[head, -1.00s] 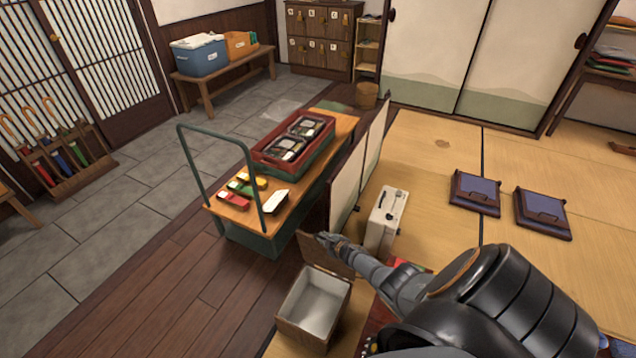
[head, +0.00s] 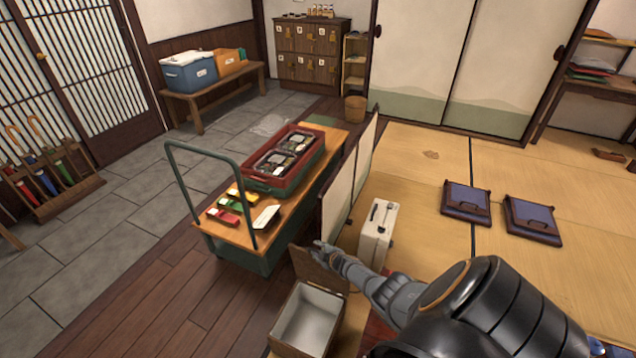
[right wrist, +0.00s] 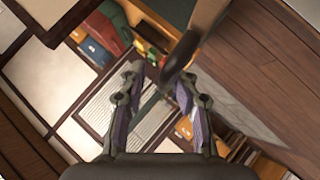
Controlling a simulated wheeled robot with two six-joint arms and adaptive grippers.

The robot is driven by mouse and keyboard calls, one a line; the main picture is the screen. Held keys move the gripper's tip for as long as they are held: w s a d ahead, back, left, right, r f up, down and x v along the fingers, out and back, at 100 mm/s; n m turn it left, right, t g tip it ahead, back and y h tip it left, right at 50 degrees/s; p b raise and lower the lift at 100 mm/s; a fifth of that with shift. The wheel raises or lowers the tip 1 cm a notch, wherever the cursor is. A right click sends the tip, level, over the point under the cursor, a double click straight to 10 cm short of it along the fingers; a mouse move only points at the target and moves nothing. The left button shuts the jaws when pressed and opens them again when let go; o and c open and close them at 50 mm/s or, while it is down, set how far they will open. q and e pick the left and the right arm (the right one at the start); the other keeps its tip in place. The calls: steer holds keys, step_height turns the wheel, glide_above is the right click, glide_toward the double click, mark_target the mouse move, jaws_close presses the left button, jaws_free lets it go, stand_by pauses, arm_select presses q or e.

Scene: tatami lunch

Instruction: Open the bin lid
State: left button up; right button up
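The bin is a small wooden box (head: 277,335) with a pale, empty-looking interior, low in the middle of the head view. Its brown lid (head: 312,269) stands raised at the bin's far side, so the opening is uncovered. My right gripper (head: 320,248) is at the lid's upper edge; I cannot tell whether it touches it. In the right wrist view my right gripper's fingers (right wrist: 156,82) are apart, with nothing clearly held between them. My left gripper is not in view.
A white case (head: 378,238) stands on the tatami just right of the lid, near a low folding screen (head: 340,205). A cart (head: 243,238) bearing a red crate (head: 258,180) stands left of the screen. The wooden floor left of the bin is clear.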

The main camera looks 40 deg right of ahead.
steer(key=shift+s+f, duration=0.1)
steer(key=shift+f, duration=0.05)
steer(key=s+a+r, duration=0.1)
steer(key=s+a, duration=0.1)
steer(key=s, duration=1.2)
steer(key=shift+a+r, duration=0.3)
steer(key=shift+r, duration=0.1)
steer(key=shift+s+f, duration=0.1)
stand_by(0.4)
